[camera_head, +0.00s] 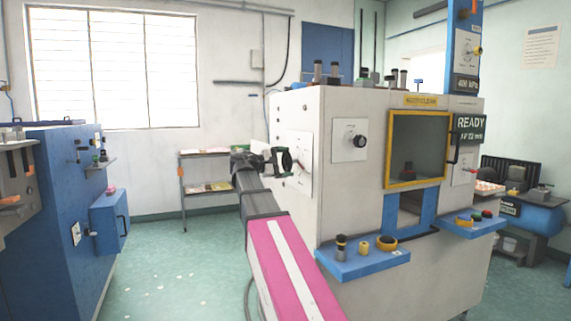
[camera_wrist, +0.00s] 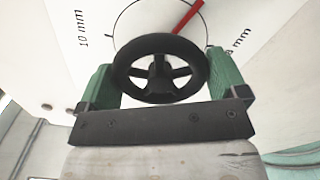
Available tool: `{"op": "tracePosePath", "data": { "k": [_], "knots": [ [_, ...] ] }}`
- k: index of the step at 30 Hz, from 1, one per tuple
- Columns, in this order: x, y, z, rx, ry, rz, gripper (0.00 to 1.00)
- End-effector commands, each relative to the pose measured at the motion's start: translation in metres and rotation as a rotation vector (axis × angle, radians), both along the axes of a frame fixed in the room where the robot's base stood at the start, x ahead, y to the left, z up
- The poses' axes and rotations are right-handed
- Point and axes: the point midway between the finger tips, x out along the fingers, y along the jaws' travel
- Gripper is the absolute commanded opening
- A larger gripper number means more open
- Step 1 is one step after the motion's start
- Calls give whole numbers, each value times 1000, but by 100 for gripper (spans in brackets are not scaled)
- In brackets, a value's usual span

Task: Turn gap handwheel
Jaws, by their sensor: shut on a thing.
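The gap handwheel (camera_wrist: 160,68) is a small black wheel with spokes. It stands in front of a white dial plate on the left side of the big white machine. In the wrist view a red pointer (camera_wrist: 187,16) points up and right on the dial, between a "10 mm" mark and another partly hidden mm mark. My gripper (camera_wrist: 155,75) has green fingers on both sides of the wheel and is shut on its rim. In the head view my gripper (camera_head: 282,160) is at the dial plate (camera_head: 304,170), and the wheel is mostly hidden by it.
The white machine (camera_head: 345,200) has a yellow-framed window (camera_head: 417,115), a READY display (camera_head: 470,128) and a blue front shelf (camera_head: 362,262) with small parts. A blue cabinet (camera_head: 60,220) stands at left. A rack (camera_head: 183,190) stands behind. Green floor between is open.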

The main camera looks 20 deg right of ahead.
Motion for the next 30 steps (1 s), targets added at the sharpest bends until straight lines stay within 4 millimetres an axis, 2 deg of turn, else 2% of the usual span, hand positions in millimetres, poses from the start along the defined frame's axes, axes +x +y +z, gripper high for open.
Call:
{"op": "tracePosePath", "data": {
  "k": [14, 15, 24, 30],
  "knots": [
    [0, 0, -1, 1, 14, 1, 68],
    [0, 0, -1, 1, 14, 1, 100],
    [0, 3, 0, 0, 13, 1, 100],
    [-1, 26, 0, 0, 13, 3, 100]
  ]
}}
